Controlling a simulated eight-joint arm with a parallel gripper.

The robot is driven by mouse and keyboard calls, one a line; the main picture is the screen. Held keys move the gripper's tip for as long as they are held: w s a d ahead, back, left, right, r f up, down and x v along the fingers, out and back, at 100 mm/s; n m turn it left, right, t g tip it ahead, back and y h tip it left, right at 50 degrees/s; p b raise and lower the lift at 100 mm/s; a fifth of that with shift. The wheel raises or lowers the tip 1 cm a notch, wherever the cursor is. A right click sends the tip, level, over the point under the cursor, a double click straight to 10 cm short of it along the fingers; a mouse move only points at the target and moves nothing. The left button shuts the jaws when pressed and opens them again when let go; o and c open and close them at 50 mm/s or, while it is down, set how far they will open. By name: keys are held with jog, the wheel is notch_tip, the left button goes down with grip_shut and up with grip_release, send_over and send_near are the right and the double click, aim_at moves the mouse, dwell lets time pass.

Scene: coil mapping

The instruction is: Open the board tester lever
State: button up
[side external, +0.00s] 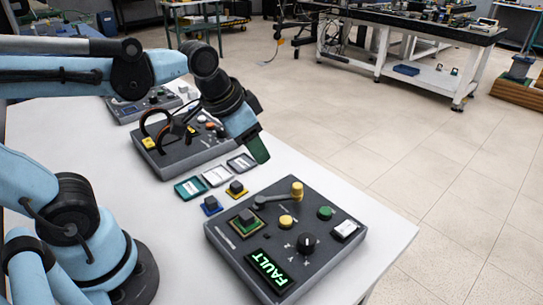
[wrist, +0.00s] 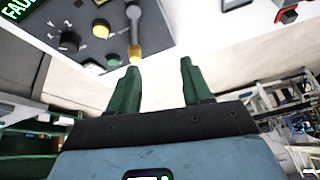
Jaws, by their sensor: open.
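The board tester (side external: 230,240) is a dark grey slanted box on the white table; its screen (side external: 270,270) reads FAULT in green. Its lever (side external: 278,197) is a grey bar with an orange-yellow end knob (side external: 297,190), lying across the upper part of the panel. In the wrist view the lever (wrist: 133,20) and its knob (wrist: 134,52) show just beyond my left finger. My gripper (side external: 260,155) is above the table, up and left of the tester, apart from the lever. The wrist view shows its two green fingers (wrist: 157,72) spread and empty.
Small blue (side external: 211,206) and yellow (side external: 236,189) bases with dark blocks lie beside the tester, with several flat trays (side external: 217,176) behind. The table's right edge is clear.

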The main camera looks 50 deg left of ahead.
aim_at(297, 185)
jog(key=w+d+r+m+g, duration=0.1)
jog(key=w+d+m+g, duration=0.4)
jog(key=w+d+m, duration=0.15)
jog(key=f, duration=1.2)
jog(key=shift+a, duration=0.2)
jog(key=shift+c, duration=0.4)
jog(key=shift+r, duration=0.1)
grip_shut()
